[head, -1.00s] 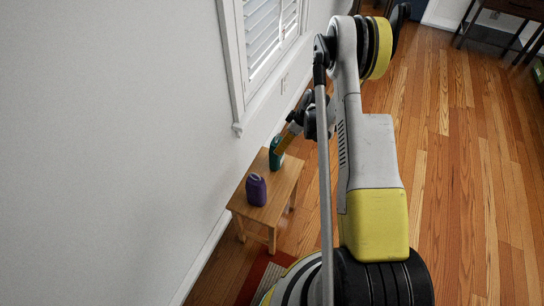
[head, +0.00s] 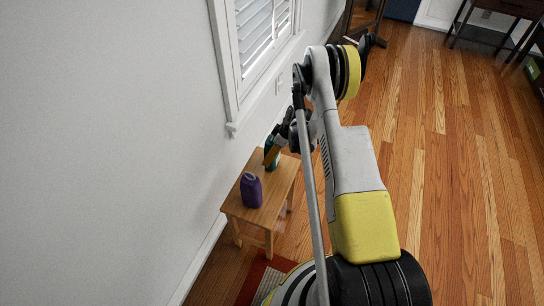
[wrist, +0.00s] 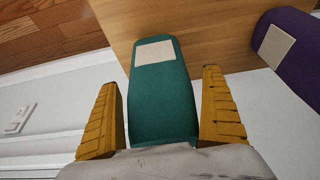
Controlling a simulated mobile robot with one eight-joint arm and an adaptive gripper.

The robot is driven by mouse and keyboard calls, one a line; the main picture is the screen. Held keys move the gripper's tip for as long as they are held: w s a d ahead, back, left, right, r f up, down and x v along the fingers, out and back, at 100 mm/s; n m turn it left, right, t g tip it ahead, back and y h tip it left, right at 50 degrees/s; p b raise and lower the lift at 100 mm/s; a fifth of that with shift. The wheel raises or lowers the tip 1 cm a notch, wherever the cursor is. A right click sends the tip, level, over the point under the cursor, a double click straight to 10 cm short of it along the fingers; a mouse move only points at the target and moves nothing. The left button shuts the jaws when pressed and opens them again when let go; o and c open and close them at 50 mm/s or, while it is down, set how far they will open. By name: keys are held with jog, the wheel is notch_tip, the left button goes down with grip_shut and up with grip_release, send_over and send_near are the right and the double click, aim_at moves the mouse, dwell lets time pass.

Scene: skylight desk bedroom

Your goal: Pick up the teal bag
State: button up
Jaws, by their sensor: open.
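The teal bag (wrist: 160,100) stands on a small wooden table (head: 232,204), near its far end. In the wrist view it has a pale label and lies between the two yellow fingers of my gripper (wrist: 163,122), with a gap showing on each side. My gripper (head: 272,152) is open around the bag. In the head view the bag (head: 272,160) is partly hidden by my gripper.
A purple bag (head: 251,190) stands on the near part of the same table and also shows in the wrist view (wrist: 292,52). A white wall (head: 110,150) with a shuttered window (head: 262,40) runs close along the left. The wood floor (head: 450,170) to the right is clear.

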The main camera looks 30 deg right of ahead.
jog(key=c, duration=1.4)
jog(key=shift+o, duration=0.2)
notch_tip(320, 180, up, 5)
jog(key=p, duration=0.3)
jog(key=shift+d, duration=0.15)
jog(key=s+d+r+p, duration=0.3)
jog(key=s+d+r, duration=0.2)
jog(key=d, duration=0.5)
jog(key=shift+s+r+p, duration=0.3)
jog(key=shift+r+p, duration=0.05)
jog(key=shift+r, duration=0.15)
